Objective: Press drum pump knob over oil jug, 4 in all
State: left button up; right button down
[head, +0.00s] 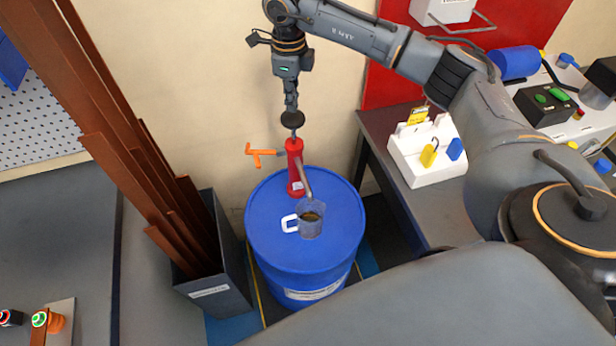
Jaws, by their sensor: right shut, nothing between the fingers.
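The blue oil drum (264,226) stands on the floor in the middle. The red drum pump (295,163) rises upright from its top, with a black knob (292,119) at its upper end. A grey spout slants down from the pump to the clear oil jug (312,222). The jug stands on the drum lid, has a white handle at its left and holds some dark liquid. My right gripper (291,104) points down, shut and empty, just over the knob; I cannot tell if it touches. My left gripper is not in view.
A dark bin (217,286) of long copper bars stands left of the drum. A dark table (381,130) with a white tray (414,172) of padlocks stands at right.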

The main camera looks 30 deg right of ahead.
aim_at(293, 116)
jog(key=shift+f, duration=0.1)
jog(key=shift+f+b, duration=2.3)
jog(key=shift+f, duration=1)
jog(key=shift+s+f, duration=0.1)
jog(key=shift+f, duration=0.25)
jog(key=shift+r, duration=0.1)
jog(key=shift+r+p, duration=1.95)
jog(key=shift+r, duration=1.7)
jog(key=shift+r, duration=0.1)
jog(key=shift+r+p, duration=1.8)
jog(key=shift+r, duration=1.1)
